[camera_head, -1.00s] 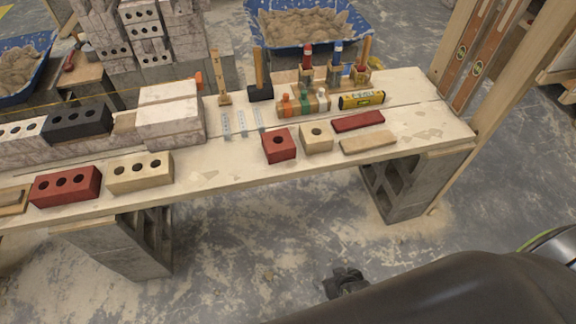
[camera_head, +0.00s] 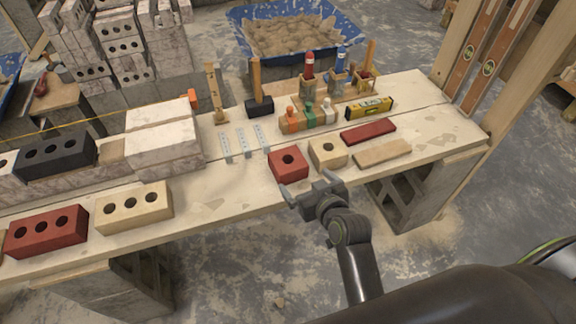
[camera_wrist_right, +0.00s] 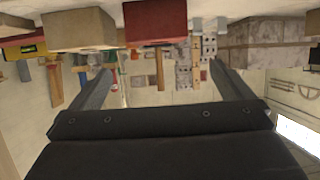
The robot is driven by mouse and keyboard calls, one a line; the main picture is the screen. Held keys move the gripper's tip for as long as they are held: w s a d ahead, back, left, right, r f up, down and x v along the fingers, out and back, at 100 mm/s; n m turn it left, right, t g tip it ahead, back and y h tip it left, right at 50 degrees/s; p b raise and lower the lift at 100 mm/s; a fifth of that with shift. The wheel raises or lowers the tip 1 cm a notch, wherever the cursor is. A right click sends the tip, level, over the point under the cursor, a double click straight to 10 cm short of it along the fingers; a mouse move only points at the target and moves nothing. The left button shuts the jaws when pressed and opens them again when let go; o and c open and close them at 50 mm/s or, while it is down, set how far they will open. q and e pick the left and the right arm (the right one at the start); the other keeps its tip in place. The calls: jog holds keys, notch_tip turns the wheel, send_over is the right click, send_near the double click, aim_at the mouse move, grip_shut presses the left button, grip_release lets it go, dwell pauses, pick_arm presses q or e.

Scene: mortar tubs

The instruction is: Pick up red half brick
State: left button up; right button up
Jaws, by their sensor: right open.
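The red half brick (camera_head: 288,164) has one round hole and stands near the front edge of the plank table (camera_head: 228,194), left of a cream half brick (camera_head: 327,153). My right gripper (camera_head: 309,186) is open and empty, just in front of the red half brick and apart from it. In the right wrist view, which looks upside down, the red half brick (camera_wrist_right: 155,22) shows at the top, between and beyond the two spread fingers (camera_wrist_right: 160,75). The cream half brick (camera_wrist_right: 80,30) is to its left there. My left gripper is not in view.
A thin red brick (camera_head: 368,131) and a thin tan one (camera_head: 382,153) lie to the right. A full red brick (camera_head: 46,232) and a full cream brick (camera_head: 134,208) stand at the left. A black mallet (camera_head: 259,106) and small bottles (camera_head: 309,117) are behind.

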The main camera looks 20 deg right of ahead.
send_near(288, 160)
jog(key=x, duration=0.4)
jog(key=shift+f, duration=0.2)
jog(key=shift+b+x, duration=0.5)
jog(key=shift+x, duration=2.3)
jog(key=shift+w, duration=0.35)
jog(key=c, duration=1.3)
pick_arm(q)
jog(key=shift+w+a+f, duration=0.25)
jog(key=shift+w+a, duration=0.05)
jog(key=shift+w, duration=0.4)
pick_arm(e)
jog(key=shift+r, duration=0.1)
jog(key=shift+c, duration=0.9)
